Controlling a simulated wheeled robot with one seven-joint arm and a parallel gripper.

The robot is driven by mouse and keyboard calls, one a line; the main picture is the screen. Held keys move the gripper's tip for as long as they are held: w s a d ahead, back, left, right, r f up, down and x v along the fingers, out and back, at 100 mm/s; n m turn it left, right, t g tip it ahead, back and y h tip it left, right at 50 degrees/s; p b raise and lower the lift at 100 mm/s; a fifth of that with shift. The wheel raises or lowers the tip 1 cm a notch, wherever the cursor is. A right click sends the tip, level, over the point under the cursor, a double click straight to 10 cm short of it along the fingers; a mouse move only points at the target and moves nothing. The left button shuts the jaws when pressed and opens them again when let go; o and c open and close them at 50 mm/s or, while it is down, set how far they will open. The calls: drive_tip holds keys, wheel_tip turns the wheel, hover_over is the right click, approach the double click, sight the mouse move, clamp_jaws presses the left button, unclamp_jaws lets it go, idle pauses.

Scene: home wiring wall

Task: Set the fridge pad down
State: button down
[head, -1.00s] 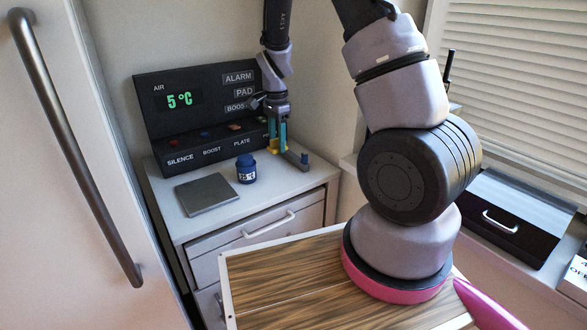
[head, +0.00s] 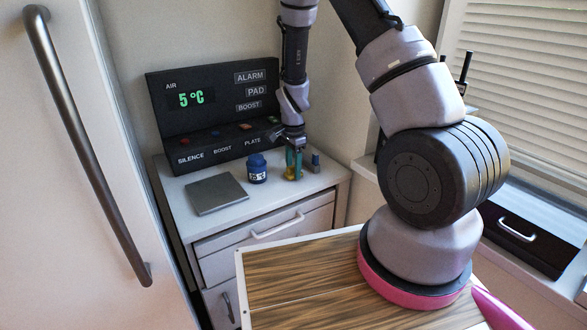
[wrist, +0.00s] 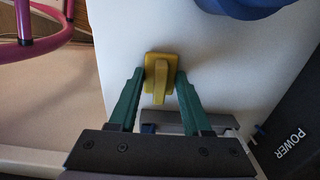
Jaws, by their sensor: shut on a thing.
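The fridge pad appears to be the small yellow piece (wrist: 160,69) with a square base and an upright tab. In the head view my gripper (head: 293,165) points down at the right part of the white cabinet top (head: 290,192), with the yellow piece (head: 291,175) low between the fingers. It is at or just above the surface; I cannot tell whether it touches. A flat grey square plate (head: 216,194) lies at the left on the same top.
A dark blue jar (head: 257,170) stands left of my gripper. A grey part with a blue knob (head: 315,161) is close at its right. The black control panel (head: 215,100), reading 5 °C, stands behind. The fridge handle (head: 90,160) is at far left.

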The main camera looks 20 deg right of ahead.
drive_tip(key=shift+f, duration=0.15)
drive_tip(key=shift+c, duration=1.7)
unclamp_jaws()
wheel_tip(320, 180, up, 22)
drive_tip(key=s+d+r+n+t+y, duration=0.1)
drive_tip(key=s+n+t, duration=0.1)
drive_tip(key=s, duration=0.1)
drive_tip(key=s+d+r+n+t, duration=0.1)
drive_tip(key=s+r+n, duration=0.3)
drive_tip(key=s+r, duration=0.5)
drive_tip(key=s+d+r+n+t+y, duration=0.1)
drive_tip(key=s+r+n+t, duration=0.3)
drive_tip(key=s+r, duration=0.5)
drive_tip(key=shift+s+d+r, duration=0.2)
drive_tip(key=shift+s+d, duration=0.35)
drive_tip(key=shift+s, duration=0.4)
